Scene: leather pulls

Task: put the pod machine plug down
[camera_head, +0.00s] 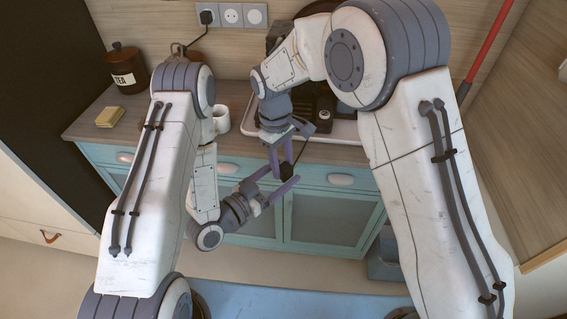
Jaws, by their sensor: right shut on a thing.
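The plug (286,171) is small and black, with a thin dark cord running up from it toward the tray on the counter. My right gripper (282,168) points down in front of the counter edge and is shut on the plug at its fingertips. My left gripper (284,175) comes in from the lower left with its purple fingers apart, close below and around the plug. I cannot tell whether it touches the plug. The pod machine is largely hidden behind my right arm; dark parts (323,113) show on the tray.
The wooden counter (85,127) holds a tea jar (127,68), a yellow block (110,116), a white mug (221,121) and a pale tray (345,130). Wall sockets (231,15) are above, the left one with a black plug in it. Blue cabinets (330,215) stand below.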

